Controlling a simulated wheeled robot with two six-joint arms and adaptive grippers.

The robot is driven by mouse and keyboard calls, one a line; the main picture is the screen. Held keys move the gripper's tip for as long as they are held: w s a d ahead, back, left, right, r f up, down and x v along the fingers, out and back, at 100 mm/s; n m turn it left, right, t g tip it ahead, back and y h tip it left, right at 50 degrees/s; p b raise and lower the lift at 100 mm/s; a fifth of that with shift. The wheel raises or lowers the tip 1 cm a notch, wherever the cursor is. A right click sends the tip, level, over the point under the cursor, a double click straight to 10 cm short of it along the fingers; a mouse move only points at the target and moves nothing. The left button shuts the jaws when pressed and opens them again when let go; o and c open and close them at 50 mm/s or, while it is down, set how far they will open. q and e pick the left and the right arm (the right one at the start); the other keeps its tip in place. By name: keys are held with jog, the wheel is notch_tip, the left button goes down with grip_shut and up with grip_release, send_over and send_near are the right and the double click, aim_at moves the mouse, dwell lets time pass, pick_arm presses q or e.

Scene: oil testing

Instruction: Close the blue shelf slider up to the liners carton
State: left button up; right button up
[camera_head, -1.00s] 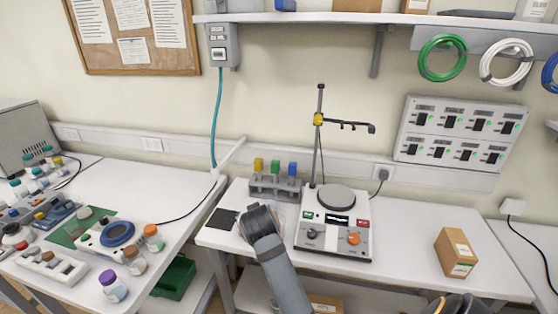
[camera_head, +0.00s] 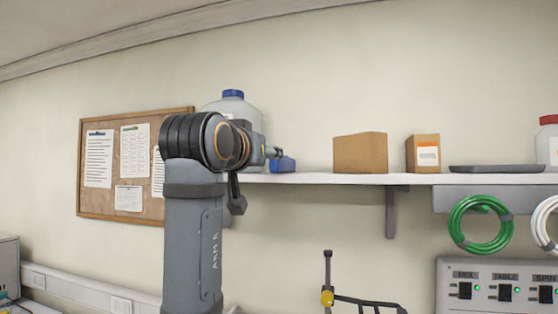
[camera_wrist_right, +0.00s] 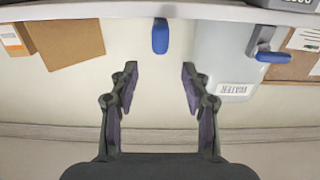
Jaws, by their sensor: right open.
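The blue slider (camera_head: 283,164) sits on the wall shelf (camera_head: 330,179), left of a plain brown carton (camera_head: 360,153) with a gap between them. A smaller carton with a white label (camera_head: 427,153) stands further right. I cannot read which is the liners carton. My right gripper (camera_wrist_right: 158,67) is open and empty. In its wrist view, which is upside down, the slider (camera_wrist_right: 160,37) lies ahead between the fingers, apart from them. The brown carton (camera_wrist_right: 65,30) is at left there. In the head view my right wrist mostly hides the gripper. My left gripper is out of view.
A jug with a blue cap (camera_head: 232,95) stands on the shelf behind my right wrist. A dark tray (camera_head: 496,169) lies further right. A shelf bracket (camera_head: 390,215) hangs below.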

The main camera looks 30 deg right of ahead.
jog(key=r, duration=0.1)
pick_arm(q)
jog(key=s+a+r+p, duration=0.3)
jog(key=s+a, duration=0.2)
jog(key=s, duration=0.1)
pick_arm(e)
jog(key=p, duration=0.1)
send_near(284, 165)
jog(key=w+d+r, duration=0.1)
jog(key=w, duration=0.1)
jog(key=w+d+r, duration=0.1)
jog(key=w+d, duration=0.1)
jog(key=shift+d+r, duration=0.1)
jog(key=shift+p+x, duration=0.45)
jog(key=shift+x, duration=0.35)
jog(key=shift+s+a, duration=0.1)
jog(key=shift+a, duration=0.45)
jog(key=shift+c, duration=0.4)
jog(key=shift+d, duration=0.15)
jog(key=shift+c, duration=1.3)
jog(key=shift+d, duration=0.15)
jog(key=shift+c, duration=1.2)
grip_shut()
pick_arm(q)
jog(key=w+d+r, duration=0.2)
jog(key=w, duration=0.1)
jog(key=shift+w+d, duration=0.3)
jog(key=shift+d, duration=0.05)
